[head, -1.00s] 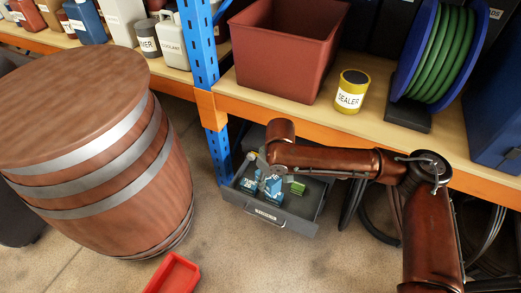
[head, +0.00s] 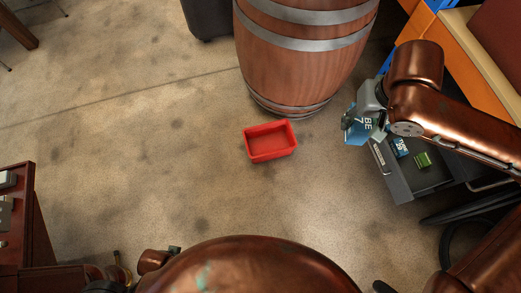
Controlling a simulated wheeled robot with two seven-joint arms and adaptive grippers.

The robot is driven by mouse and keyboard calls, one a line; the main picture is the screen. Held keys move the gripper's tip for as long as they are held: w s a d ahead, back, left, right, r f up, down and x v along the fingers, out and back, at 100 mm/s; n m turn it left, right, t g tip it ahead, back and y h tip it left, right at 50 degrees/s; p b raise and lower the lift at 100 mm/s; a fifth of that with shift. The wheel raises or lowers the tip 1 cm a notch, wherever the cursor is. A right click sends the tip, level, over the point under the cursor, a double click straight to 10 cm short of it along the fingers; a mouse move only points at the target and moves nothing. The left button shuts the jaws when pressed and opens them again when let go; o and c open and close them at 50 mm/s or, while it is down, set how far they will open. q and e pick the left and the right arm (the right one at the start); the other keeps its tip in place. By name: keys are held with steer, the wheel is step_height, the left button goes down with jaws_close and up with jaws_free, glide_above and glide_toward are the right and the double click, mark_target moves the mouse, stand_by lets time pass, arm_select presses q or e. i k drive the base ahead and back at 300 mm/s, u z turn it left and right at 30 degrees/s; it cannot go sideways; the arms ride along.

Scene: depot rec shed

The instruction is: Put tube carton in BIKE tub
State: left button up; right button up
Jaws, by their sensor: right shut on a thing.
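My right gripper (head: 367,106) is shut on a blue and white tube carton (head: 358,128) with part of its lettering showing. It holds the carton tilted above the left end of the open grey drawer (head: 391,176). A red open tub (head: 270,141) stands on the floor to the left of the carton and looks empty. No lettering shows on the tub, so I cannot tell whether it is the BIKE one.
Another blue carton (head: 401,147) and a green carton (head: 423,160) lie in the drawer. A wooden barrel (head: 303,62) stands behind the tub. The orange-edged shelf (head: 473,56) is at the upper right. A reddish-brown cabinet (head: 22,225) is at the left. The floor around the tub is clear.

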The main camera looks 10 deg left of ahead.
mark_target(269, 145)
steer(key=u, duration=1.2)
steer(key=i, duration=1)
steer(key=z, duration=0.6)
